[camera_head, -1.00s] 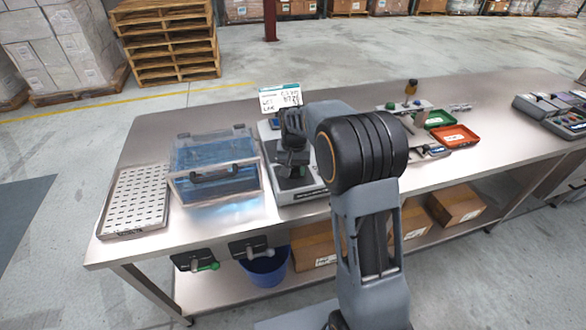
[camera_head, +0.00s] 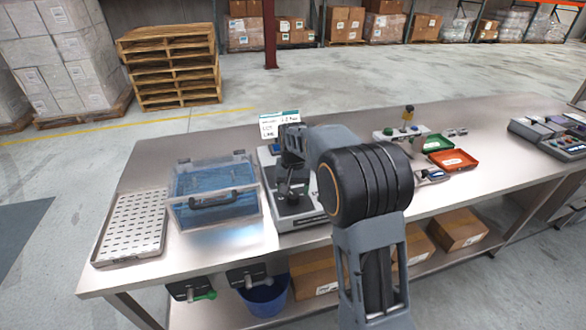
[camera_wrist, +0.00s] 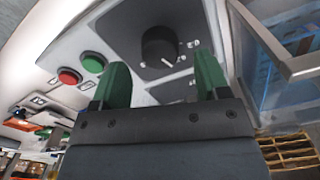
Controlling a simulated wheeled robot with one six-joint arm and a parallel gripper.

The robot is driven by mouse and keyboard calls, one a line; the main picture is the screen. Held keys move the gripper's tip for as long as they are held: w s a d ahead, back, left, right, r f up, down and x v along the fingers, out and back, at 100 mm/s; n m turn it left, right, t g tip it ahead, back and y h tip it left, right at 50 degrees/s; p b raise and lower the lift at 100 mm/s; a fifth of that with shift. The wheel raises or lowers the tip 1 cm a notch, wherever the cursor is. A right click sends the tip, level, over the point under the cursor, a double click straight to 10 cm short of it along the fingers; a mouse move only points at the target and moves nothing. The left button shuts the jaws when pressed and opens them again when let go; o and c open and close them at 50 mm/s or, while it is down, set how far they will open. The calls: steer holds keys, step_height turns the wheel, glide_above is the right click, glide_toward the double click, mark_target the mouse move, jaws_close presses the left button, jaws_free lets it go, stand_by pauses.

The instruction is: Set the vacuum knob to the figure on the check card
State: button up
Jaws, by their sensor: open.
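The black vacuum knob (camera_wrist: 160,46) shows in the wrist view, on a dark panel of a light grey machine (camera_wrist: 135,15). It has a white pointer line and marks around its lower side; the figures are too small to read. My gripper (camera_wrist: 162,82) is open, its green-padded fingers apart, the knob beyond the gap between them and nothing held. In the head view my gripper (camera_head: 290,190) is over the machine (camera_head: 298,220), its fingers hard to make out. The check card (camera_head: 279,124) stands behind the machine, partly covered by my arm; its writing is not legible here.
A red button (camera_wrist: 69,76) and a green button (camera_wrist: 93,62) sit left of the knob. A clear-lidded blue box (camera_head: 215,190) stands left of the machine, with a slotted metal tray (camera_head: 130,228) beyond. Red (camera_head: 452,160) and green trays lie to the right.

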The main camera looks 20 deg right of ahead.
mark_target(294, 196)
step_height(294, 196, up, 11)
stand_by(0.4)
steer(key=s+f+n+t, duration=0.1)
steer(key=s+f+t, duration=0.1)
steer(key=s, duration=0.9)
steer(key=s+f+n+t, duration=0.1)
steer(key=s+f+n, duration=0.1)
steer(key=s, duration=1)
steer(key=shift+a+f+n+t, duration=0.2)
steer(key=shift+f+n+t, duration=0.15)
steer(key=shift+f, duration=0.25)
